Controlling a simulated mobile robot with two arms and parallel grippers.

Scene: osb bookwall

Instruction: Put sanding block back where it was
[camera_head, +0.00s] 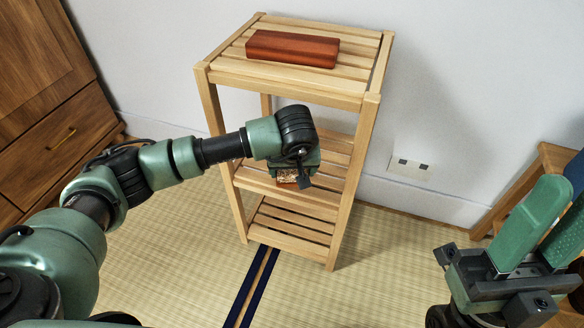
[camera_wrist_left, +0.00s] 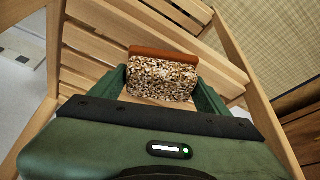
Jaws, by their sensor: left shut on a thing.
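The sanding block (camera_wrist_left: 163,78) has a speckled, gritty face and an orange-brown edge. My left gripper (camera_wrist_left: 165,90) is shut on it, with one green finger at each side in the left wrist view. In the head view the block (camera_head: 288,177) shows only in part below my left wrist, at the middle shelf of the wooden rack (camera_head: 369,98). I cannot tell whether it touches the shelf slats. My right gripper (camera_head: 535,235) is at the lower right, empty, with its two green fingers apart.
A red-brown box-like block (camera_head: 292,48) lies on the rack's top shelf. The rack's posts and top shelf surround my left gripper closely. A wooden cabinet (camera_head: 50,90) stands at the left. A wooden stool-like piece (camera_head: 520,185) stands at the right. Tatami floor is clear in front.

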